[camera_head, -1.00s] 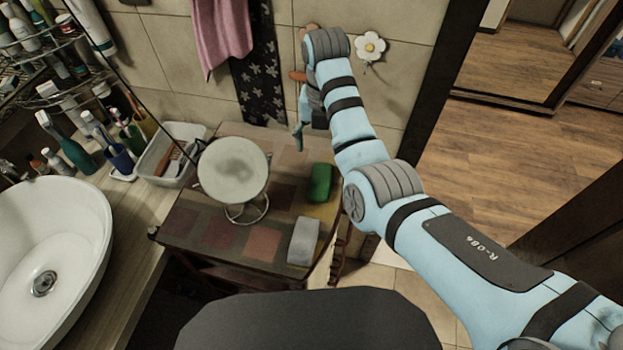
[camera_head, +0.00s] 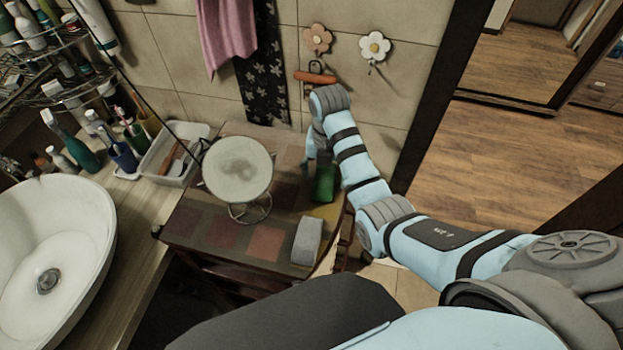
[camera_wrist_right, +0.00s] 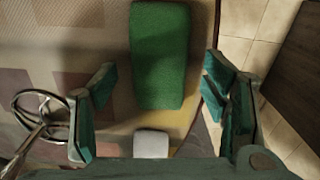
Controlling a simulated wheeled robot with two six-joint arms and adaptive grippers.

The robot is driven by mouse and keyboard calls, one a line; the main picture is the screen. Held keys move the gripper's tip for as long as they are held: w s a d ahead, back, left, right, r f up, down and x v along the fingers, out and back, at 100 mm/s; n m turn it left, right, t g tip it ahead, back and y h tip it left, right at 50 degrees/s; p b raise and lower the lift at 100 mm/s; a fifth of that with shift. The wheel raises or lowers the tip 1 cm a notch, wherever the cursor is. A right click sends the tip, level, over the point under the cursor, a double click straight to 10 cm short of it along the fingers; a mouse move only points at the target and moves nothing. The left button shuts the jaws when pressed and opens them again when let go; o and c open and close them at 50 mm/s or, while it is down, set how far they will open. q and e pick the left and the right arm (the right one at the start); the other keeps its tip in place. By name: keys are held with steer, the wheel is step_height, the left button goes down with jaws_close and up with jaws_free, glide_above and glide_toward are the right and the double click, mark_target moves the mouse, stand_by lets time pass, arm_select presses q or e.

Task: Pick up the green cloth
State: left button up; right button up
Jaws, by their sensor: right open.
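The green cloth (camera_head: 325,184) is a folded green block lying near the right edge of the small table. In the right wrist view the cloth (camera_wrist_right: 159,55) lies at top centre, lengthwise, ahead of the fingers. My right gripper (camera_head: 313,168) is over the table at the cloth, and my arm hides part of the cloth's right side. In the right wrist view my right gripper (camera_wrist_right: 158,100) is open, one finger to each side of the cloth's line, with nothing held. My left gripper is not in view.
A round mirror on a wire stand (camera_head: 238,168) stands left of the cloth. A grey-white block (camera_head: 307,240) lies in front of it. A white bin (camera_head: 172,160) and sink (camera_head: 50,250) are at left. The tiled wall (camera_head: 400,70) is close behind.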

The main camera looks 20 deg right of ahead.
steer(key=shift+f, duration=0.5)
steer(key=c, duration=1.1)
steer(key=shift+o, duration=0.2)
steer(key=shift+r, duration=0.1)
